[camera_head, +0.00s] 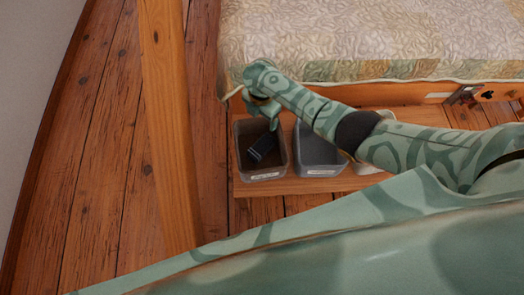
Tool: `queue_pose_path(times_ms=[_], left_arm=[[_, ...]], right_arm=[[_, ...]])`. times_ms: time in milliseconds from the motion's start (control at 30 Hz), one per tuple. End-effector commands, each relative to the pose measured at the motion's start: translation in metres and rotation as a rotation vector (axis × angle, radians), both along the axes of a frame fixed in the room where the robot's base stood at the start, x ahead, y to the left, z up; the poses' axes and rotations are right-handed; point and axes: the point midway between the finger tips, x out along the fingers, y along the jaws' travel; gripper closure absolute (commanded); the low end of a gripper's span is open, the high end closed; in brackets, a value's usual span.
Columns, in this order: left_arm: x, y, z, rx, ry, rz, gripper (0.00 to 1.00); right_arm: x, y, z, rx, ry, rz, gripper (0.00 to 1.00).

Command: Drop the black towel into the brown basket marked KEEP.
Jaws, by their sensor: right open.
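The black towel (263,147) is a small dark folded piece, tilted, seen within the opening of the brown basket (243,164). I cannot tell whether it rests on the basket's bottom or is in the air just above it. The basket is the leftmost on a low wooden board and has a white label on its front, too small to read. My right gripper (263,112) is open, above the basket's back rim and apart from the towel. My left gripper is not in view.
A grey basket (319,168) with a label stands just right of the brown one, and another is mostly hidden under my right arm. A bed (370,40) is behind. A slanting timber brace (168,130) stands left. Plank floor (100,150) is clear further left.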

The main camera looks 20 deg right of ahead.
Motion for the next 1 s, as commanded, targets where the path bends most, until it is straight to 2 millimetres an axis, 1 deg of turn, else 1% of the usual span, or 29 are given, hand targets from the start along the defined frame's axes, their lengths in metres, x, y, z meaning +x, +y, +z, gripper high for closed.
queue_pose_path(times_ms=[33,100,200,300,467,1000], left_arm=[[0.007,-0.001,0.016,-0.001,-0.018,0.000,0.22],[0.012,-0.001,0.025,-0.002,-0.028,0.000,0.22],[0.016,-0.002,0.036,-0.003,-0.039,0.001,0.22],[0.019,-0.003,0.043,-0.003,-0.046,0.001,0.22],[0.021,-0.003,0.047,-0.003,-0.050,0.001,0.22],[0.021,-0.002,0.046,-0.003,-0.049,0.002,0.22]], right_arm=[[0.002,0.000,0.026,0.001,-0.008,0.000,0.22],[0.001,0.000,0.043,0.001,-0.008,-0.001,0.22],[0.001,0.000,0.062,0.000,-0.006,-0.001,0.22],[0.000,0.000,0.075,0.001,-0.003,0.000,0.22],[0.000,0.000,0.082,0.001,0.000,0.000,0.22],[0.000,0.000,0.081,0.000,0.001,-0.012,0.22]])
